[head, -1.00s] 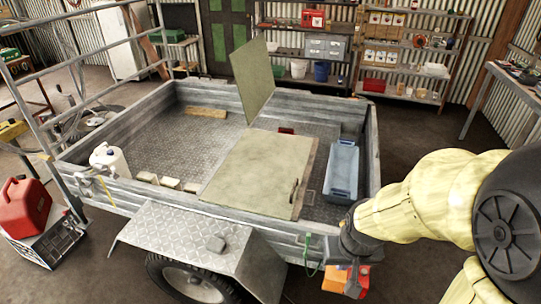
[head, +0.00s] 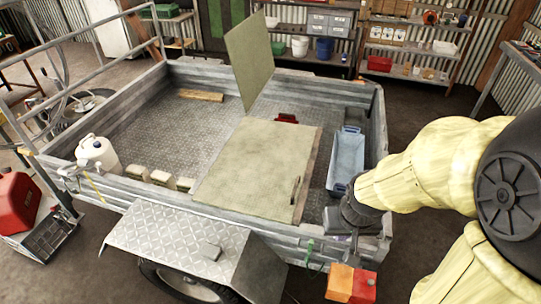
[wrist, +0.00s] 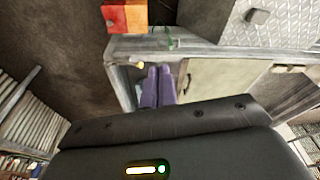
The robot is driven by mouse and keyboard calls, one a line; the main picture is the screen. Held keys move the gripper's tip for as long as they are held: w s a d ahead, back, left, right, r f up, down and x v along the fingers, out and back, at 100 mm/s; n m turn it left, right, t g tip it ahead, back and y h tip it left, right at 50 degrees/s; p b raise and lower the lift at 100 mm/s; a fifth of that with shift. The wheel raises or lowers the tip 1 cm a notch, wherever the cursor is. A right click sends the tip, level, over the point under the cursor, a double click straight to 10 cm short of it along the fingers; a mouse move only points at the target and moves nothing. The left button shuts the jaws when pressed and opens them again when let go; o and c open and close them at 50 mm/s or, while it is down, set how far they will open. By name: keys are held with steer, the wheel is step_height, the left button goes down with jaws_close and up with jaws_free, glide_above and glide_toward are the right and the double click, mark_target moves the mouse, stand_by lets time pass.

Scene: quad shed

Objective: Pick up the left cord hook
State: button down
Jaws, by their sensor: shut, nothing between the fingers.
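A thin green loop (head: 310,246), possibly a cord or cord hook, hangs on the near side of the metal trailer (head: 275,235). It also shows in the wrist view (wrist: 172,40). I cannot make out a clear hook shape, nor tell which hook is the left one. My gripper (wrist: 159,68) shows in the wrist view as two purple fingers side by side, shut and empty. They lie over the trailer's near corner, apart from the green loop. In the head view my dark wrist is at that corner and the fingertips are hard to make out.
A blue bin (head: 347,160) stands in the trailer beside a flat hatch panel (head: 255,160). An orange and red lamp (head: 351,284) juts from the near corner. A mudguard (head: 175,240) lies left of it. A white jug (head: 97,153) stands at the trailer's left.

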steer(key=c, duration=1.5)
jaws_free()
steer(key=shift+o, duration=1)
steer(key=shift+w+f, duration=0.1)
steer(key=shift+w, duration=0.05)
steer(key=w+a+f+m+g+b, duration=0.1)
steer(key=w+f+b, duration=0.7)
steer(key=w+f, duration=0.8)
step_height(320, 180, down, 2)
steer(key=shift+w+a+m+g, duration=0.25)
steer(key=shift+m+g, duration=0.55)
steer(key=shift+m, duration=0.2)
step_height(320, 180, down, 12)
steer(key=shift+f, duration=0.1)
